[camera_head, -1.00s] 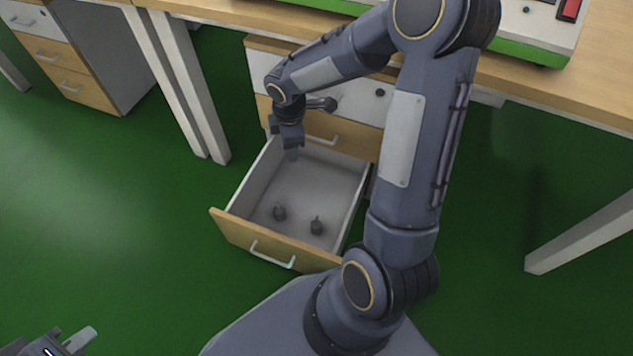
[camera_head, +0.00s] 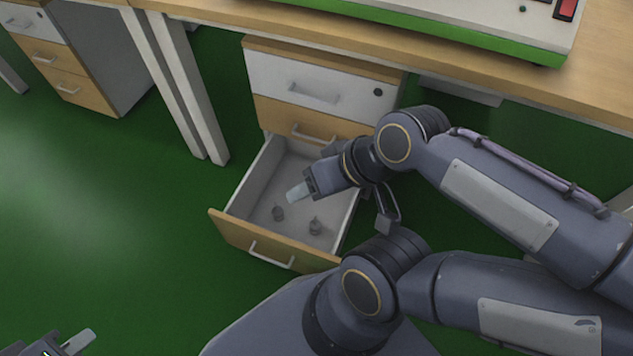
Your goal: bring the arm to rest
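My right arm comes in from the right and is bent over the open drawer's right side. Its gripper (camera_head: 298,193) is above the open drawer (camera_head: 240,233), pointing left and down, with a pale fingertip showing. I see nothing held in it, but I cannot tell whether its fingers are apart. My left gripper (camera_head: 75,343) shows only in part at the bottom left corner, over the green floor, with one pale finger visible. Its opening cannot be made out.
The drawer cabinet (camera_head: 270,75) stands under a wooden desk (camera_head: 220,22). Another cabinet (camera_head: 95,60) is at the far left. Green floor is clear on the left.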

